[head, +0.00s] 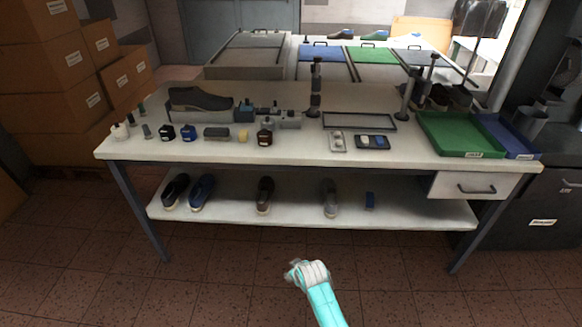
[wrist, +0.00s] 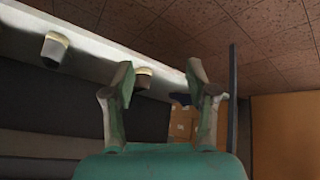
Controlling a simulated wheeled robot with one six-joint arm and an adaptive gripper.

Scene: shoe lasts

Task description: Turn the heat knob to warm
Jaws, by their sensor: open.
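I cannot make out a heat knob or a warm mark in either view. My gripper (head: 307,270) is in front of the workbench (head: 240,148), low and near the middle, apart from it. In the wrist view its two fingers (wrist: 158,76) stand wide apart with nothing between them. Small bottles and boxes, a dark shoe (head: 198,99) on a grey block and a small grey unit (head: 290,119) stand on the bench top.
A green tray (head: 455,135) and a blue tray (head: 512,139) sit at the bench's right end, above a drawer (head: 476,186). Cardboard boxes (head: 45,60) are stacked left. The front floor is clear.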

